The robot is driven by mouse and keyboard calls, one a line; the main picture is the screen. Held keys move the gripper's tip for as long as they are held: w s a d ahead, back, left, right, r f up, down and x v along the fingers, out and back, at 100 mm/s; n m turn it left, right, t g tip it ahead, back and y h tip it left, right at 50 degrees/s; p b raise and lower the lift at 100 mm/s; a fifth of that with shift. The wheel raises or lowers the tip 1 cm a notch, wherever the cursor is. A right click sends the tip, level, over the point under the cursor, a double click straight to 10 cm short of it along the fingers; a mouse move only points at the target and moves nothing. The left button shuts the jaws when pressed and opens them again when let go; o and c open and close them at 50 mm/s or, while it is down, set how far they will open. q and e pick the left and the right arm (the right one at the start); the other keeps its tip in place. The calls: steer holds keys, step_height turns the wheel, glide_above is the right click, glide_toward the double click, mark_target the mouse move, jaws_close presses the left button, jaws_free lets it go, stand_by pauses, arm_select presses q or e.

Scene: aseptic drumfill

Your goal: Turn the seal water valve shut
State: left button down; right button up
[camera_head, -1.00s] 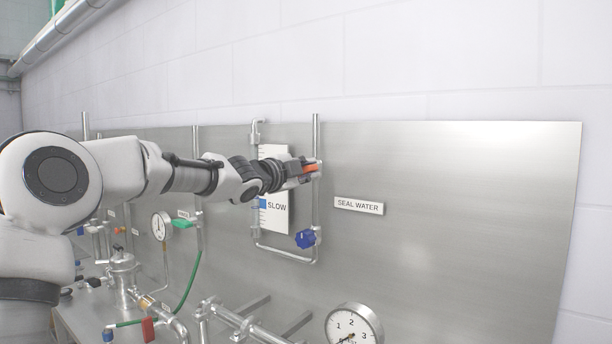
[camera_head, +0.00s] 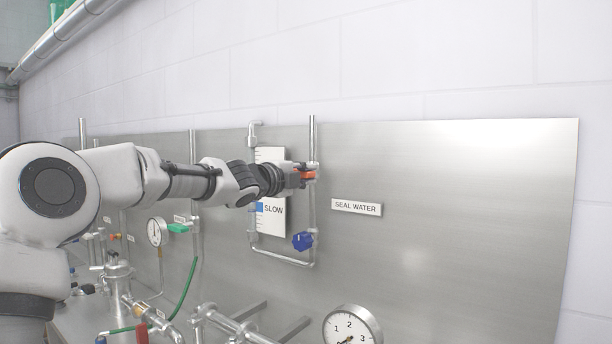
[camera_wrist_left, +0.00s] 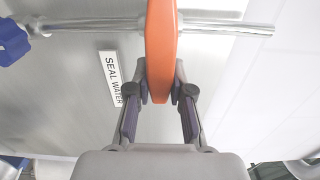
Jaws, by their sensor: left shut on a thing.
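The seal water valve has an orange lever handle (camera_head: 304,174) on the thin vertical pipe left of the SEAL WATER label (camera_head: 357,207). In the left wrist view the handle (camera_wrist_left: 161,45) is seen edge-on, in front of the steel pipe (camera_wrist_left: 225,28). My left gripper (camera_head: 307,173) comes in from the left and is shut on the handle. In the wrist view its fingertips (camera_wrist_left: 160,92) lie on either side of the handle's near end. The valve body is mostly hidden. My right gripper is not in view.
A blue knob (camera_head: 302,241) sits below on the same pipe. A white SLOW scale plate (camera_head: 272,216) stands behind my left wrist. A pressure gauge (camera_head: 351,327) is at the bottom. The steel panel (camera_head: 480,220) is bare to the right.

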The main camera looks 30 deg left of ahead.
arm_select(q)
steer(key=shift+a+r, duration=0.1)
steer(key=shift+r, duration=0.25)
steer(key=c, duration=1.1)
jaws_free()
steer(key=shift+o, duration=0.3)
steer(key=shift+w+a+f, duration=0.15)
steer(key=shift+a+f, duration=0.05)
steer(key=shift+f, duration=0.1)
steer(key=shift+d+r, duration=0.15)
steer(key=shift+r, duration=0.3)
step_height(320, 180, up, 9)
steer(key=shift+r, duration=0.1)
steer(key=shift+a, duration=0.2)
